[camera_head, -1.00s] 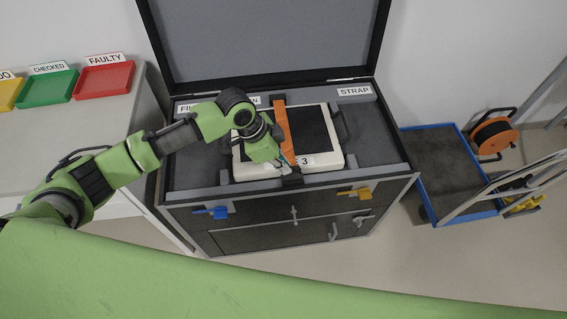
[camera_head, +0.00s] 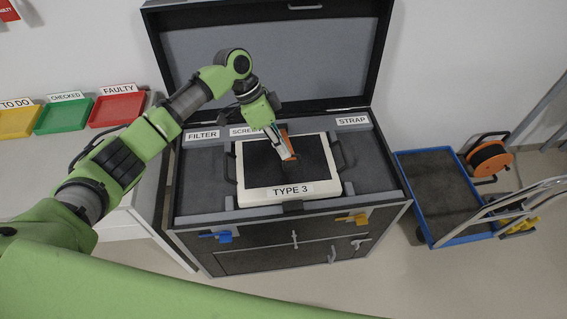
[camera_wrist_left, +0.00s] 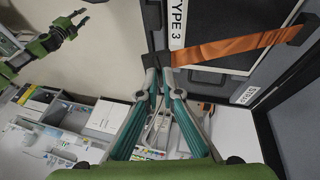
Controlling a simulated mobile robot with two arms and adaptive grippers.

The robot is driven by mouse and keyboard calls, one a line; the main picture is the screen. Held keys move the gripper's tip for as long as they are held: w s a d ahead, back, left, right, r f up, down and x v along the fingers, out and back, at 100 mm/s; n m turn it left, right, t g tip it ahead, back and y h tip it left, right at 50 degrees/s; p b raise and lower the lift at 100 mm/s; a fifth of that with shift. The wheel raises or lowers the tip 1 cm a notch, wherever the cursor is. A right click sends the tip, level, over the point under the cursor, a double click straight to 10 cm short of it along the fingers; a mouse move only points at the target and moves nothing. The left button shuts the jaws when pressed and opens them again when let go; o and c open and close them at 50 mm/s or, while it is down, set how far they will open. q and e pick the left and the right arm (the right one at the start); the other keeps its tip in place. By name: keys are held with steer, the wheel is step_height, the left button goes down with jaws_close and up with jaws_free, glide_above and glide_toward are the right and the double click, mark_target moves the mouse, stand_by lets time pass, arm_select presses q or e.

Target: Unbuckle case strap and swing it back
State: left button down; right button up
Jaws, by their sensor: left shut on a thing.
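The case (camera_head: 330,196), cream-rimmed with a dark top and a "TYPE 3" label, lies in the grey tray of an open black chest. The orange strap (camera_head: 288,141) is partly hidden behind my left gripper (camera_head: 286,156), above the case's upper middle. In the left wrist view my left gripper (camera_wrist_left: 160,66) is shut on the strap's black end piece (camera_wrist_left: 154,58). The orange strap (camera_wrist_left: 235,44) runs taut from there to a black anchor (camera_wrist_left: 303,28). The black catch (camera_head: 292,206) at the case's front edge is bare. My right gripper (camera_wrist_left: 76,22) shows small, its fingers apart.
The chest's lid (camera_head: 280,50) stands open behind. Yellow, green and red trays (camera_head: 118,109) sit on a counter at left. Blue (camera_head: 217,237) and yellow (camera_head: 352,219) latches are on the chest front.

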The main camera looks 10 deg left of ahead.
arm_select(q)
steer(key=shift+w+a+r, duration=0.35)
steer(key=shift+w+r, duration=0.4)
steer(key=shift+r, duration=0.05)
steer(key=shift+w+a+r, duration=0.3)
steer(key=shift+w+r, duration=0.45)
steer(key=shift+r, duration=0.05)
